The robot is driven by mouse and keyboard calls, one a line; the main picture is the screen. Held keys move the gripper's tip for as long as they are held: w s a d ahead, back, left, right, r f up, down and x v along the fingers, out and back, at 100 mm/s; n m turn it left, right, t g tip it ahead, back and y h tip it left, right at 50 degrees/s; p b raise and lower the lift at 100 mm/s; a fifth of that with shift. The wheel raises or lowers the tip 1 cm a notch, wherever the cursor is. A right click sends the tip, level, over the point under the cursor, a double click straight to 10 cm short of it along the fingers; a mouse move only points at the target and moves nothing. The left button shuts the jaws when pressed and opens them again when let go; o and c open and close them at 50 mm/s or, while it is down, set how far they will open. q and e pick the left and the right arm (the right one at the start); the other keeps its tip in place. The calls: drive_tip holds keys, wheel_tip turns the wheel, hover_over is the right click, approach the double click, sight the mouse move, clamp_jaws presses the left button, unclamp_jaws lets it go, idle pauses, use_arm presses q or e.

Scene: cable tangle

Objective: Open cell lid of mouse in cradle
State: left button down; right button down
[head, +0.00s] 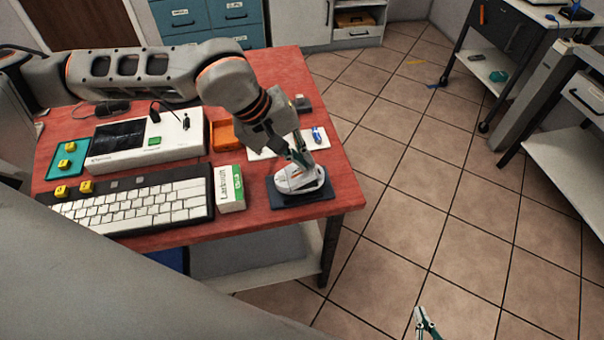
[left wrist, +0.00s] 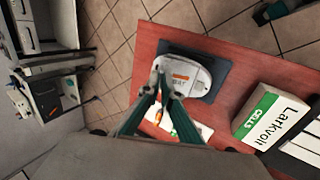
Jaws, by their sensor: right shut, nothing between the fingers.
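The white and grey mouse (head: 298,181) sits on its dark cradle (head: 303,209) at the table's front right corner. It also shows in the left wrist view (left wrist: 186,77), with a small orange mark and print on its upward face. My left gripper (head: 300,163) points down at the mouse's far end. In the left wrist view its fingers (left wrist: 161,78) are close together, overlapping the mouse's edge; contact is unclear. I cannot make out a raised lid. My right gripper (head: 424,319) is shut and empty, over the floor at the bottom of the head view.
A white and green Larkvolt cells box (head: 229,190) stands left of the cradle, beside a keyboard (head: 140,205). Tiled floor lies right of the table.

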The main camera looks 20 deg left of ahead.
use_arm(q)
drive_tip(key=shift+s+a+h+b, duration=0.1)
drive_tip(key=shift+a+h+b, duration=0.05)
drive_tip(key=shift+h+b, duration=0.15)
drive_tip(key=shift+r, duration=0.15)
use_arm(e)
drive_tip(key=shift+s+f, duration=0.35)
drive_tip(key=shift+f, duration=0.5)
drive_tip(key=shift+r, duration=0.1)
